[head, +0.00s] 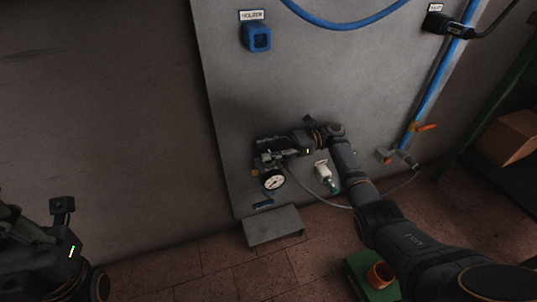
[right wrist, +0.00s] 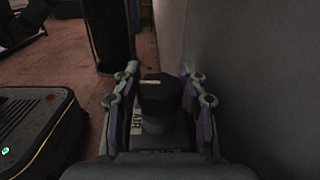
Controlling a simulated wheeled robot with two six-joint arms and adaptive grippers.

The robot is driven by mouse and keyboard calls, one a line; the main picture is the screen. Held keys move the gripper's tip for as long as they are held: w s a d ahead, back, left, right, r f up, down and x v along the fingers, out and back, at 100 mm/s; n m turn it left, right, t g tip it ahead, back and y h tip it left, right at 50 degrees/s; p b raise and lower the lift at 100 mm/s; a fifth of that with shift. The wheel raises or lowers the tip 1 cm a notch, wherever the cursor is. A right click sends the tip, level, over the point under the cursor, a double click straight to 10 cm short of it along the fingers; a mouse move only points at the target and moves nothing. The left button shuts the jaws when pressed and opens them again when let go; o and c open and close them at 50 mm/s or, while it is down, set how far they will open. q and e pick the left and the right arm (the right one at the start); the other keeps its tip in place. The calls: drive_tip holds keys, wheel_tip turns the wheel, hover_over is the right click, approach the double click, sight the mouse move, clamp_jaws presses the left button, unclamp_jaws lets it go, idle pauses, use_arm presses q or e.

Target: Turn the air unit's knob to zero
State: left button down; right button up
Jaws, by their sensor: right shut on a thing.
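The air unit with its round white gauge (head: 273,180) is mounted low on the grey panel. The gauge is too small to read. My right gripper (head: 264,154) is at the top of the unit, just above the gauge, and hides the knob in the head view. In the right wrist view the dark knob (right wrist: 160,93) stands between the two fingers, which are shut on it. Part of a label reading AIR shows near the knob. My left gripper (head: 24,232) is at the lower left, away from the panel; its fingers are not clear.
A blue holder (head: 257,37) is high on the panel (head: 305,80). A blue pipe (head: 437,80) with an orange-handled valve (head: 426,127) runs down at the right. A small white-and-green part (head: 326,177) hangs beside my right arm. A grey step (head: 273,226) juts out below the unit.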

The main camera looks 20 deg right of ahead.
drive_tip(key=shift+n+g+b, duration=0.3)
drive_tip(key=shift+g+b, duration=0.1)
drive_tip(key=shift+g, duration=0.1)
drive_tip(key=o, duration=1.2)
